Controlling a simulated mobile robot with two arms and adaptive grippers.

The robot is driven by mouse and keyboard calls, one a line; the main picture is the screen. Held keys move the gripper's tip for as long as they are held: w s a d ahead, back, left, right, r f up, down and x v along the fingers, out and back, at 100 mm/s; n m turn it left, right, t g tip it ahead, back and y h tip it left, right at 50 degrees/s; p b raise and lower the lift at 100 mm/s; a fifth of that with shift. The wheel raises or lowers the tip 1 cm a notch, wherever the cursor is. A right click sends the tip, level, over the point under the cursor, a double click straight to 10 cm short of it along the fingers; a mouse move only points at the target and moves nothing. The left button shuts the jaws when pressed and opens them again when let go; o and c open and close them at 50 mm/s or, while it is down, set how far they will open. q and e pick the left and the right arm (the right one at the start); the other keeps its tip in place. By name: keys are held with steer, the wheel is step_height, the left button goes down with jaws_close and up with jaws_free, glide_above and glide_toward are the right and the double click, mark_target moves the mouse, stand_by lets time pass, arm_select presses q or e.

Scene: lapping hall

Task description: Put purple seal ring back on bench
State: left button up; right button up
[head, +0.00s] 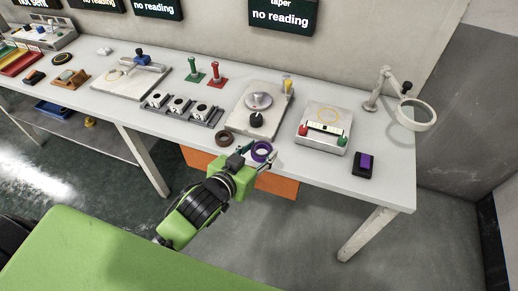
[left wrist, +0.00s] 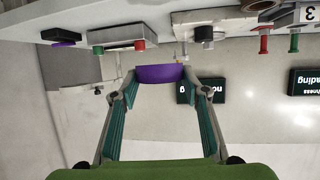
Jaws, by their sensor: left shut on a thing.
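The purple seal ring (head: 262,151) is between the fingers of my left gripper (head: 258,157), at the front edge of the bench (head: 375,195) in the head view. The left wrist view, which looks upside down, shows the ring (left wrist: 160,74) gripped between both fingertips of the left gripper (left wrist: 161,80). Part of the ring is hidden by the fingers. I cannot tell whether the ring touches the bench top or hangs just above it. My right gripper is not in view.
A brown ring (head: 224,138) lies close left of the purple ring. Behind are a plate with a round disc (head: 258,101) and a black tray (head: 182,108). A device with red and green knobs (head: 323,128) and a purple-topped black box (head: 364,165) stand right. Bare bench lies between.

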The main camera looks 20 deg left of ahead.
mark_target(255, 148)
arm_select(q)
steer(key=w, duration=0.1)
steer(key=w+a+f, duration=0.1)
steer(key=w, duration=0.1)
steer(key=w+f, duration=0.1)
steer(key=shift+w+a+f, duration=0.1)
steer(key=shift+w+a, duration=0.05)
steer(key=shift+w, duration=0.1)
steer(key=w+f, duration=0.2)
steer(key=f, duration=0.1)
steer(key=w+a+f, duration=0.1)
steer(key=f, duration=0.1)
steer(key=shift+w, duration=0.4)
steer(key=shift+w+f+p, duration=0.15)
steer(key=shift+f+p, duration=0.35)
steer(key=shift+f, duration=1.25)
steer(key=shift+f, duration=0.2)
steer(key=o, duration=1.1)
